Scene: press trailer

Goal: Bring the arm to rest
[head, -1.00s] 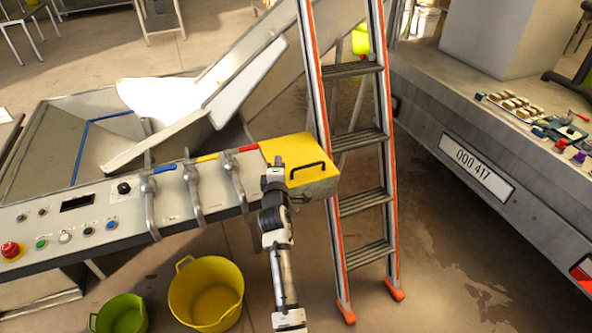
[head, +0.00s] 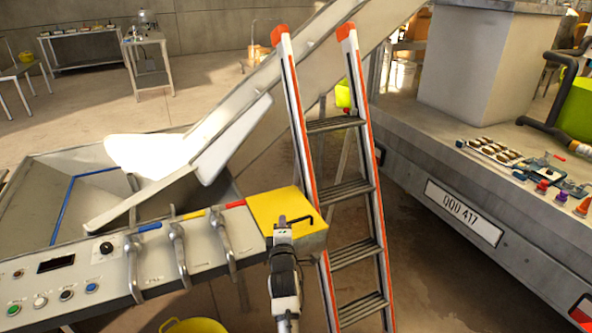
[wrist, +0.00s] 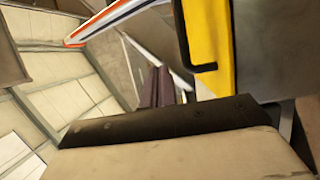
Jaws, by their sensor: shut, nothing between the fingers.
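My gripper (head: 282,224) is at the end of my raised arm, in front of the yellow-topped box at the right end of the control panel in the head view. Its dark fingers (wrist: 156,88) are shut with nothing between them in the wrist view. The yellow lid (head: 280,208) carries a black bar handle, which also shows near the top of the wrist view (wrist: 203,67). I cannot tell whether the gripper touches the box.
A ladder with orange-edged rails (head: 345,190) stands just right of my arm. The grey control panel (head: 110,262) with levers is at left. A yellow bucket (head: 193,326) is below. A trailer (head: 465,212) with loose items on its bed stands right.

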